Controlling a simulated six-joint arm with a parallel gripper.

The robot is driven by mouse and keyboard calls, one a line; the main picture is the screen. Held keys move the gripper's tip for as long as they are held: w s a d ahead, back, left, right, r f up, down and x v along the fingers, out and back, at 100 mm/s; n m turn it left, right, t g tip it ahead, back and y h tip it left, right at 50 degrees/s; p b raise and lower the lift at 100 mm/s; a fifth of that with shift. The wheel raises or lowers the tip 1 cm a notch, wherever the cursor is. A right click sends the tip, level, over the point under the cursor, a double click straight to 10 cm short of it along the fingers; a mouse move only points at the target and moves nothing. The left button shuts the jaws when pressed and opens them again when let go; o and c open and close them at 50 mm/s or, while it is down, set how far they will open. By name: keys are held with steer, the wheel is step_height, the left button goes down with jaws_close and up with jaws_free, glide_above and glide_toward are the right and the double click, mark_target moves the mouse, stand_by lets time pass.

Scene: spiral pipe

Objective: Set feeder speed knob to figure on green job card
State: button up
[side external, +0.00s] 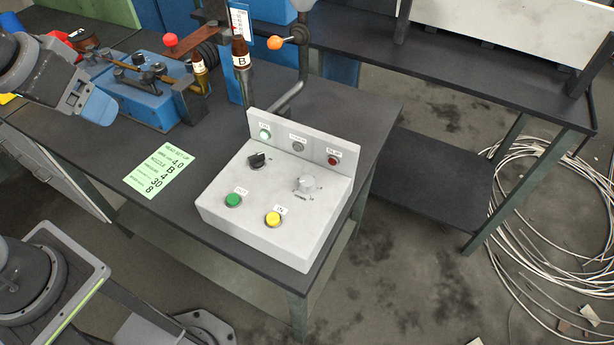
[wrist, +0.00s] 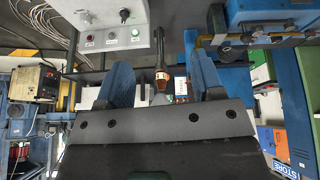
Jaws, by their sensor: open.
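A pale control box (side external: 240,223) sits at the table's front right. It carries a black knob (side external: 257,160) and a light grey knob (side external: 306,184) with marks around it; their labels and settings are too small to read. The black knob also shows in the wrist view (wrist: 125,15). The green job card (side external: 160,170) lies flat left of the box. Its figures read 4.0, B, 4, 30 and 8; the row names are mostly unreadable. My gripper (wrist: 160,62) is open and empty, its blue fingers apart. It is up at the left in the side view, away from the box.
The box also has a green button (side external: 233,200), a yellow button (side external: 273,219) and a back panel with lamps. Behind it stand a brown B-marked nozzle (side external: 240,52) and a bent dark pipe (side external: 300,80). A blue machine (side external: 155,95) stands behind the card. Cables lie on the floor.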

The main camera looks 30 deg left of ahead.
steer(key=w+d+r+n+g, duration=0.1)
steer(key=w+d+n+g, duration=0.1)
steer(key=w+d, duration=0.45)
steer(key=n+g, duration=0.3)
steer(key=n, duration=0.3)
glide_above(307, 180)
step_height(307, 180, down, 10)
steer(key=f, duration=0.1)
step_height(307, 180, down, 13)
steer(key=shift+f, duration=0.15)
steer(key=c, duration=0.9)
